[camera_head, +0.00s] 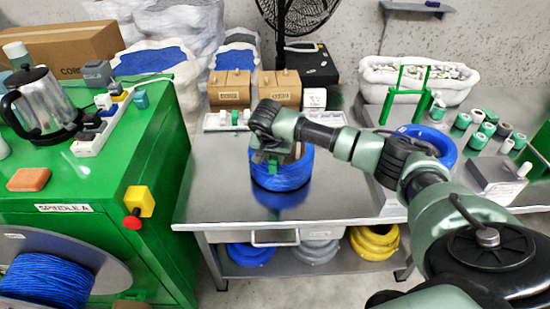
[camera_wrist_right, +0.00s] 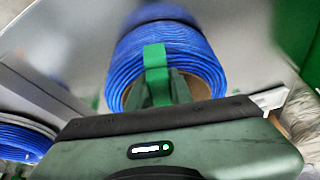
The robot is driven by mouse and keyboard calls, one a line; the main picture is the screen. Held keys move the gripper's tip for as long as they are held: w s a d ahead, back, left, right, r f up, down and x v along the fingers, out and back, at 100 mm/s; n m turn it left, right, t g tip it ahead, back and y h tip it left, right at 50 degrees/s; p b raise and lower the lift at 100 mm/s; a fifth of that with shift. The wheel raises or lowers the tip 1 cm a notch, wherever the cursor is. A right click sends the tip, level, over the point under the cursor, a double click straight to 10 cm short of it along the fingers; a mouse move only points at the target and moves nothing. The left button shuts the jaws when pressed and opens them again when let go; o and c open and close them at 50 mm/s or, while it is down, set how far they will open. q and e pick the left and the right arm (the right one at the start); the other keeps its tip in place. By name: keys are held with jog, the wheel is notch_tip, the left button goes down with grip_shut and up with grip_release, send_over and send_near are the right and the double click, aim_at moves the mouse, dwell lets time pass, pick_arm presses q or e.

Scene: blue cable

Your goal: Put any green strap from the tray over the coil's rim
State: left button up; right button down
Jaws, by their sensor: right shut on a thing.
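A blue cable coil (camera_head: 281,177) stands on the steel table, under my right gripper (camera_head: 268,160). In the right wrist view the blue coil (camera_wrist_right: 200,55) shows its wound side and brown core. My right gripper (camera_wrist_right: 160,91) is shut on a green strap (camera_wrist_right: 156,70), which lies across the view of the coil's near rim; I cannot tell whether it touches. A white tray (camera_head: 212,124) with green pieces sits behind the coil. My left gripper is not in view.
Brown boxes (camera_head: 230,89) stand behind the tray. Another blue coil (camera_head: 438,143) and a green frame (camera_head: 407,92) are on the right. A green machine (camera_head: 75,180) stands left. The table's front left is clear.

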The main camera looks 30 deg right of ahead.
jog(key=shift+f+b, duration=0.3)
dwell(0.5)
jog(key=c, duration=1)
grip_release()
jog(key=shift+r, duration=0.1)
jog(key=shift+r+p, duration=2.3)
jog(key=shift+r, duration=1.15)
jog(key=shift+f, duration=0.1)
